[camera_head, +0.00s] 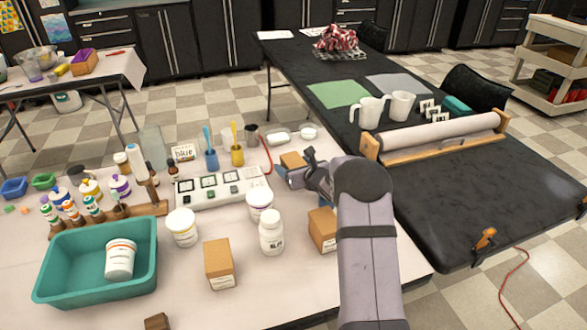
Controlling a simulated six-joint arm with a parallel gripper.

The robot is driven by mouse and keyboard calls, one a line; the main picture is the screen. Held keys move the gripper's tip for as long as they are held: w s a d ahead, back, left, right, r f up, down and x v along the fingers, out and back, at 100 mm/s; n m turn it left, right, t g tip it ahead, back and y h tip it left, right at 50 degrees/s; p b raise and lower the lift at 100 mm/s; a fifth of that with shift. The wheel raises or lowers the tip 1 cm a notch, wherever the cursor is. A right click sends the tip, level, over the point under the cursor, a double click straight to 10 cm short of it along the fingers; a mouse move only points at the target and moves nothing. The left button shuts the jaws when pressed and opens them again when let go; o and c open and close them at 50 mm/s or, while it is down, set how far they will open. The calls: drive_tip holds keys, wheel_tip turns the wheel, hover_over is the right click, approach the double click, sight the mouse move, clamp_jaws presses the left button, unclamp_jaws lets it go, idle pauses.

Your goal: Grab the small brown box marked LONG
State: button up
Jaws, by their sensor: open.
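Several brown boxes stand on the white table (300,285). One small brown box (292,160) is right beside my gripper (285,176), on its far side. A second brown box (219,264) stands upright at the front with a white label low on its face. A third brown box (321,229) stands to the right, partly hidden behind my arm. The lettering on the labels is too small to read, so I cannot tell which one says LONG. My gripper is open and points left. I cannot tell whether it touches the nearest box.
White jars (271,232) stand between the boxes. A pale tray (222,188) with dark squares lies left of my gripper. Blue and yellow cups (237,154) stand behind it. A teal bin (97,262) is at the left.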

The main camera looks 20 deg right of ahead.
drive_tip(key=c, duration=1.3)
drive_tip(key=shift+r, duration=0.1)
wheel_tip(320, 180, up, 10)
drive_tip(key=shift+f+p, duration=0.1)
drive_tip(key=shift+p, duration=0.2)
